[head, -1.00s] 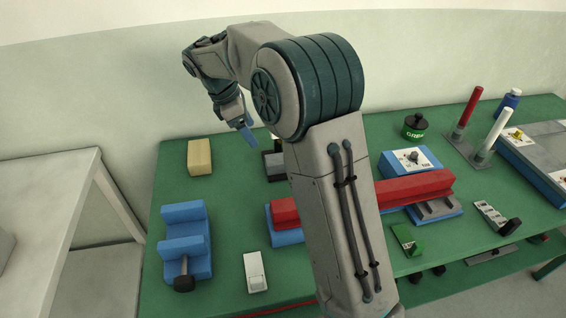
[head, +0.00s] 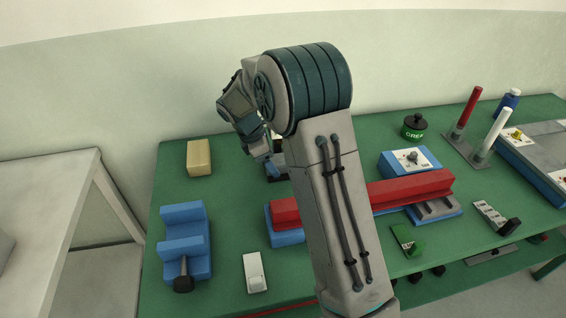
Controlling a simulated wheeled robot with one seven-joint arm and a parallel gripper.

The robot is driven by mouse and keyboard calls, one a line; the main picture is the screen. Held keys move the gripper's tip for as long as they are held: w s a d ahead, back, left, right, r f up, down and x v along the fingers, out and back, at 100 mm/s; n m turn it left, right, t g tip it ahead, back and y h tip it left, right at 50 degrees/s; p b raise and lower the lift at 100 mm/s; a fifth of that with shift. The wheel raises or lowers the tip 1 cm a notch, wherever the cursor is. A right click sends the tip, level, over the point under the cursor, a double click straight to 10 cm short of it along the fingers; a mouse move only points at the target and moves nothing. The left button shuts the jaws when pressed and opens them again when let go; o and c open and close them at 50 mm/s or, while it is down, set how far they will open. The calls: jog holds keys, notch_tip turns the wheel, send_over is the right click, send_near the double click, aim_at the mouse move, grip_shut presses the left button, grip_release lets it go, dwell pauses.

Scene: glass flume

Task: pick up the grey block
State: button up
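The grey block (head: 272,163) sits on the green table (head: 170,195), right of a tan block, and my arm hides most of it. My gripper (head: 276,177) points down at the grey block, and a small part of its blue fingers shows there. My arm links cover the rest of the fingers, so I cannot tell whether they are open or shut, or whether they touch the block.
The tan block (head: 199,157) and a blue vise (head: 184,240) stand on the left. A red bar (head: 412,187) lies on blue supports across the middle. A white switch (head: 254,272) is near the front. A green tin (head: 414,126) and red and white posts stand at the right.

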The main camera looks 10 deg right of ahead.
jog(key=shift+d+f, duration=0.15)
jog(key=shift+f, duration=0.2)
jog(key=c, duration=1.3)
jog(key=shift+r, duration=0.15)
